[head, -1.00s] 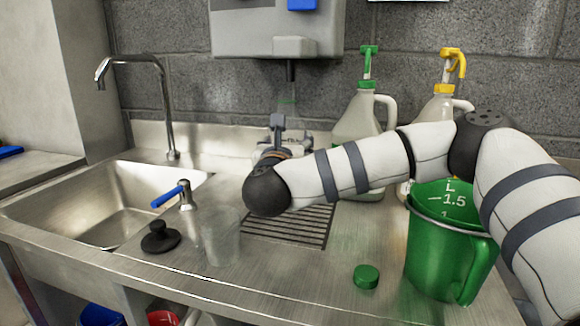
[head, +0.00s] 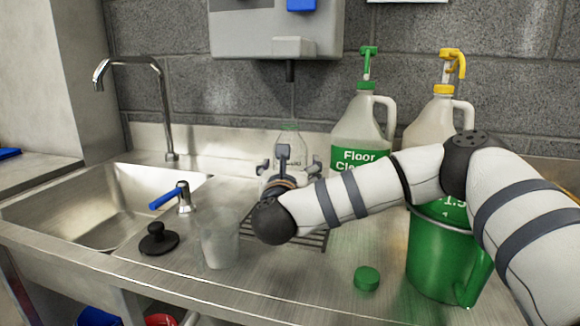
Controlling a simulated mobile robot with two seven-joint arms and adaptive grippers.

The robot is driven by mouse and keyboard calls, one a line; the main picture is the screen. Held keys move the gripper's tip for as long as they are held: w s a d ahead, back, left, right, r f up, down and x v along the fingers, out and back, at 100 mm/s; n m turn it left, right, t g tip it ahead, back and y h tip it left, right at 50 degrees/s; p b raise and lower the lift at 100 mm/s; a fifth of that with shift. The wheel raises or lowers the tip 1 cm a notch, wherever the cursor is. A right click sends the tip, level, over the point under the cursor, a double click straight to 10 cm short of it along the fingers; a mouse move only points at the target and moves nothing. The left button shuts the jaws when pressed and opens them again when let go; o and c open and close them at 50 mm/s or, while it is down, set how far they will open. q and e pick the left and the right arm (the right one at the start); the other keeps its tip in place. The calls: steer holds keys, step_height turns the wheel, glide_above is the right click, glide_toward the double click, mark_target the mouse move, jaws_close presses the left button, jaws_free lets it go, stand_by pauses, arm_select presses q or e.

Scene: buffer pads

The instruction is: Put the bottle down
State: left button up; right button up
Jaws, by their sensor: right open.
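A clear bottle (head: 291,137) with a green band at its neck stands upright at the back of the counter, below the wall dispenser's thin tube. Its lower part is hidden behind my right gripper and wrist. My right gripper (head: 288,160) is open, its grey fingers spread in front of the bottle on the camera's side. I cannot tell whether a finger still touches the bottle. My left gripper is not in view.
A grey dispenser (head: 275,28) hangs above. Right are a floor cleaner jug (head: 361,128), a yellow-topped jug (head: 438,118) and a green pitcher (head: 445,255). A clear cup (head: 219,245), black stopper (head: 158,240) and green cap (head: 367,278) stand nearer. The sink (head: 130,200) is left.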

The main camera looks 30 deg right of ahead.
steer(key=shift+r, duration=0.35)
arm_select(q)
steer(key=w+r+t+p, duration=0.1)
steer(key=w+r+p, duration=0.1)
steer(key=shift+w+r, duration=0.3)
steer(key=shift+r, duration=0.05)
arm_select(e)
steer(key=v, duration=1.2)
steer(key=shift+f, duration=0.2)
